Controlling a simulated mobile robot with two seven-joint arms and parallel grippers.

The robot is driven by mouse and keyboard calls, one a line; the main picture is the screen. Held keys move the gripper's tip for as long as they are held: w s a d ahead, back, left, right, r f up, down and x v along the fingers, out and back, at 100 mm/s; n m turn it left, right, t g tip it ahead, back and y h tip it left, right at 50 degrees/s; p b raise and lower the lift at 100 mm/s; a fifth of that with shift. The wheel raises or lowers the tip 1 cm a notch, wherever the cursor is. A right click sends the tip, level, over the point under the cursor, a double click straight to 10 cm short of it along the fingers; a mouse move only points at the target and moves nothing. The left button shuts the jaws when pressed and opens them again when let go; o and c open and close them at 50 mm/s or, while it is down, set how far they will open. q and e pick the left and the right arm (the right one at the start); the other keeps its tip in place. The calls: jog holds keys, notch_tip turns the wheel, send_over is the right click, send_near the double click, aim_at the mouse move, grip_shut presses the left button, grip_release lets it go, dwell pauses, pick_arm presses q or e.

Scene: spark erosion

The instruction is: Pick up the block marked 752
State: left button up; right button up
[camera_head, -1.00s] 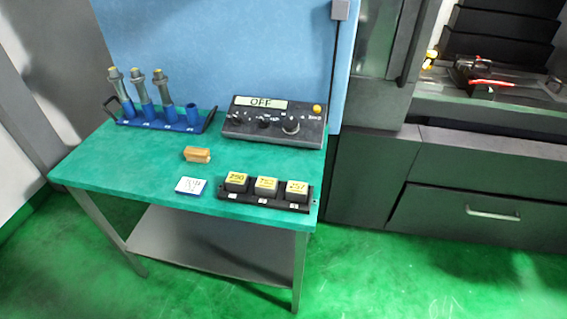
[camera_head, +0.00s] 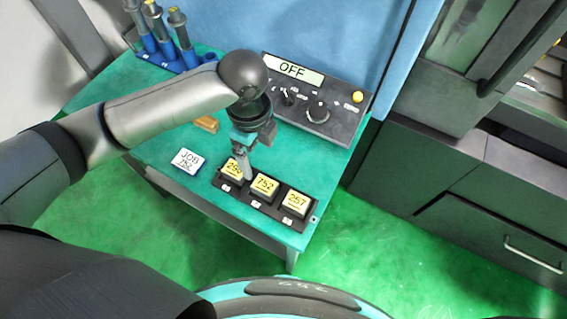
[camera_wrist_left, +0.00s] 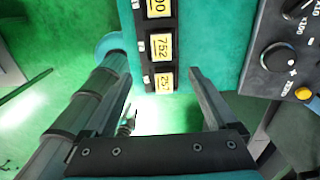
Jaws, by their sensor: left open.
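The block marked 752 (camera_head: 264,185) is a dark block with a yellow label, in the middle place of a black rack (camera_head: 229,190) on the green table. It also shows in the left wrist view (camera_wrist_left: 161,46). The block marked 257 (camera_head: 296,202) sits to its right, and another yellow-labelled block (camera_head: 232,169) to its left, partly hidden by my gripper. My left gripper (camera_head: 243,170) is open and points down over the rack's left end in the head view. Its two fingers show in the left wrist view (camera_wrist_left: 157,76), apart, with nothing held between them. My right gripper is not seen.
A white card reading JOB 752 (camera_head: 188,161) lies left of the rack. A control box with an OFF display (camera_head: 318,100) stands behind it. An orange-brown block (camera_head: 206,124) and a blue holder with tools (camera_head: 186,60) are farther back.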

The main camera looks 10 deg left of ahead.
pick_arm(q)
jog(key=b, duration=0.1)
send_over(265, 185)
jog(key=f, duration=0.9)
jog(key=shift+s+a, duration=0.3)
jog(key=shift+f, duration=0.75)
jog(key=shift+w+d+f+b, duration=0.15)
jog(key=shift+f+b, duration=0.05)
jog(key=shift+f, duration=0.9)
jog(key=shift+w+d+f+b, duration=0.1)
jog(key=shift+w+f+b, duration=0.05)
jog(key=shift+f, duration=0.95)
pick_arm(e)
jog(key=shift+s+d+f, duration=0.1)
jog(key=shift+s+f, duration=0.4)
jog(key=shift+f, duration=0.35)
pick_arm(q)
jog(key=shift+c, duration=0.2)
grip_shut()
